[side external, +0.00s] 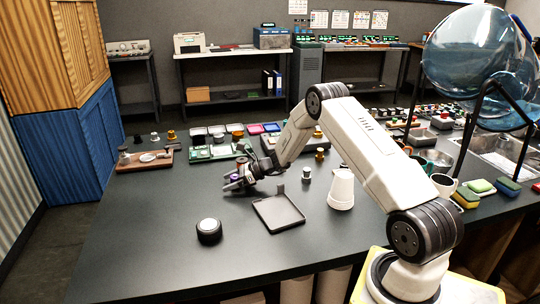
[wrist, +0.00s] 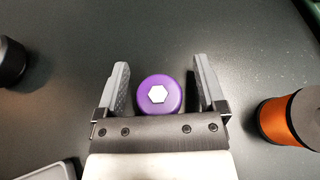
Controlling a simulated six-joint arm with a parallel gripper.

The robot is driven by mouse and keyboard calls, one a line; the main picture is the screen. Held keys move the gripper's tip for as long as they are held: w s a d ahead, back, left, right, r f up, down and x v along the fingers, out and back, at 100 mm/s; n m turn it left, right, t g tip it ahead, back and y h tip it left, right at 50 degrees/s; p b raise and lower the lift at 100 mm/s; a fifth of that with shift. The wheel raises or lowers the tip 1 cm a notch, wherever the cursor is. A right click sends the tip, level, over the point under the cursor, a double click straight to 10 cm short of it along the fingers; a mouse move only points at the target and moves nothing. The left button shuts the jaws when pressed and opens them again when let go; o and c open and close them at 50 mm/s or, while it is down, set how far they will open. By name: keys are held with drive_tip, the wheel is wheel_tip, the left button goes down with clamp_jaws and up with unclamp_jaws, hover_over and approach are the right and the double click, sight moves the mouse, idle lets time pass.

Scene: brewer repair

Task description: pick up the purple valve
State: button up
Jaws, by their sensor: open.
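The purple valve (wrist: 160,95) is a round purple cap with a white hexagon on top, seen from above in the wrist view. It stands on the dark table between the two fingers of my gripper (wrist: 161,86). The fingers are open, with a small gap on each side of the valve. In the side external view my gripper (side external: 238,184) is low at the table, and a bit of the purple valve (side external: 235,177) shows by the fingers, partly hidden by them.
An orange and black cylinder (wrist: 285,120) stands to the right in the wrist view. A black round object (wrist: 10,62) is at the left. A dark tray (side external: 279,213) and a black knob (side external: 209,231) lie nearer the front. The left front of the table is clear.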

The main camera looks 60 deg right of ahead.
clamp_jaws()
drive_tip(key=shift+r, duration=0.2)
drive_tip(key=shift+r, duration=0.45)
drive_tip(key=s+a+r, duration=0.4)
drive_tip(key=s+r, duration=0.7)
drive_tip(key=s, duration=0.2)
drive_tip(key=shift+s+r, duration=0.2)
drive_tip(key=shift+r, duration=0.2)
idle(0.3)
